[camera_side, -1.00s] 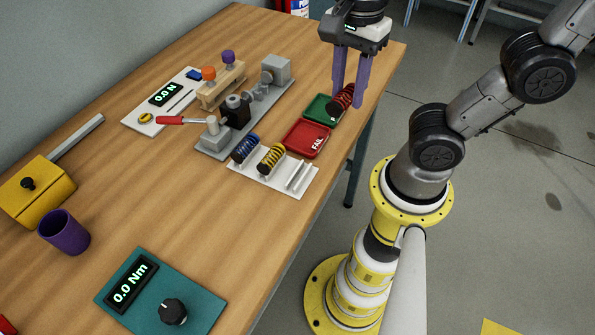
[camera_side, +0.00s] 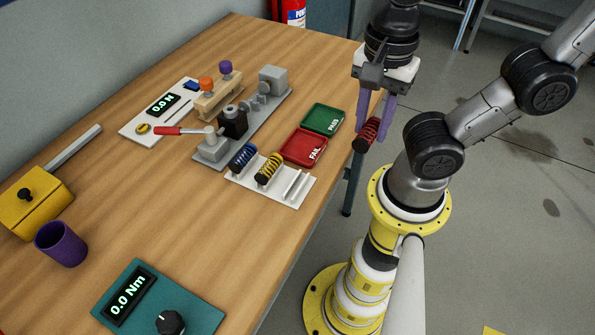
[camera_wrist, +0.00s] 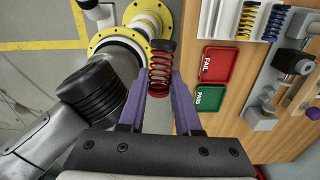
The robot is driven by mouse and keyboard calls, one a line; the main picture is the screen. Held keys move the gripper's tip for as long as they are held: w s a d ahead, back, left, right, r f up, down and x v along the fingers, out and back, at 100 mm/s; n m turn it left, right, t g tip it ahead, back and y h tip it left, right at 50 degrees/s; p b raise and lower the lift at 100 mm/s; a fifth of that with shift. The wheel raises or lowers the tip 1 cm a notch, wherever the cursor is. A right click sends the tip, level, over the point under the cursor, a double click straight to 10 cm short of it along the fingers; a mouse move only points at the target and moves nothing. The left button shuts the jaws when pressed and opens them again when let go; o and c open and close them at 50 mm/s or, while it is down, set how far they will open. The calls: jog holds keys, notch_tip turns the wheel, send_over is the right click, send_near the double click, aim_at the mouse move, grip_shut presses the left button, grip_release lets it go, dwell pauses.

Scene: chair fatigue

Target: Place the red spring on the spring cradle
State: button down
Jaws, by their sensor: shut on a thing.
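My gripper (camera_side: 375,122) is shut on the red spring (camera_side: 368,133) and holds it in the air just off the table's right edge. In the wrist view the spring (camera_wrist: 161,68) sits between the purple fingers, its dark end cap pointing away from the gripper. The white spring cradle (camera_side: 288,192) lies on the table, left of and nearer the camera than my gripper. It holds a blue spring (camera_side: 242,158) and a yellow spring (camera_side: 268,170). Its right-hand slot is empty. The cradle (camera_wrist: 228,19) is at the top of the wrist view.
A red FAIL tray (camera_side: 303,148) and a green PASS tray (camera_side: 323,118), both empty, lie between the cradle and my gripper. A grey test rig (camera_side: 240,122) with a red-handled lever (camera_side: 180,130) stands behind the cradle.

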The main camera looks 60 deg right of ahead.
jog(key=w+a+f, duration=0.1)
jog(key=w+f, duration=0.1)
jog(key=w, duration=0.1)
jog(key=w+a+f, duration=0.2)
jog(key=w+f, duration=0.1)
jog(key=w+a+f, duration=0.1)
jog(key=w+f, duration=0.2)
jog(key=w, duration=0.1)
jog(key=shift+a+f, duration=0.15)
jog(key=shift+a, duration=0.25)
jog(key=shift+w+a+f, duration=0.1)
jog(key=shift+w+f, duration=0.1)
jog(key=shift+f, duration=1.4)
jog(key=shift+f, duration=0.1)
jog(key=shift+f, duration=0.15)
jog(key=c, duration=0.6)
grip_release()
